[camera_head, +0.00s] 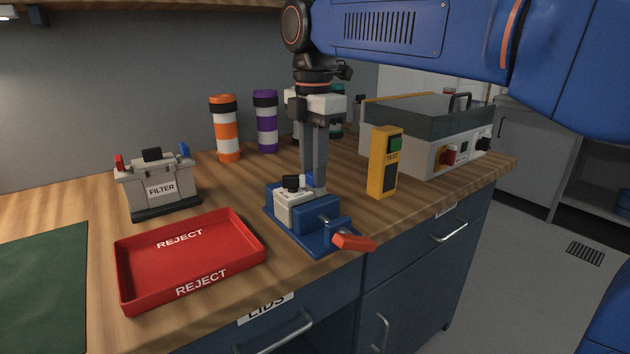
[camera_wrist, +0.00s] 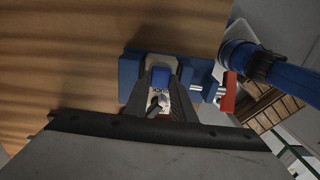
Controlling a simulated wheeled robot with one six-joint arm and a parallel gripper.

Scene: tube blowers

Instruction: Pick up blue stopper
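A small blue stopper (camera_head: 309,178) shows just behind my fingers in the head view, on the white and black filter unit (camera_head: 293,206) clamped in a blue vise (camera_head: 318,215). In the wrist view a blue piece that looks like this stopper (camera_wrist: 161,75) lies between my fingertips. My gripper (camera_head: 318,190) points straight down over the unit, one finger on each side of the stopper. Whether the fingers touch it is unclear. A second blue stopper (camera_head: 184,149) stands on the separate FILTER unit (camera_head: 158,186) at the left, beside a red one.
A red REJECT tray (camera_head: 205,289) lies front left of the vise. The vise's red handle (camera_head: 353,243) sticks out at the bench front. A yellow test box (camera_head: 383,165) stands close to my gripper's right. Orange (camera_head: 226,128) and purple (camera_head: 266,122) striped tubes stand behind.

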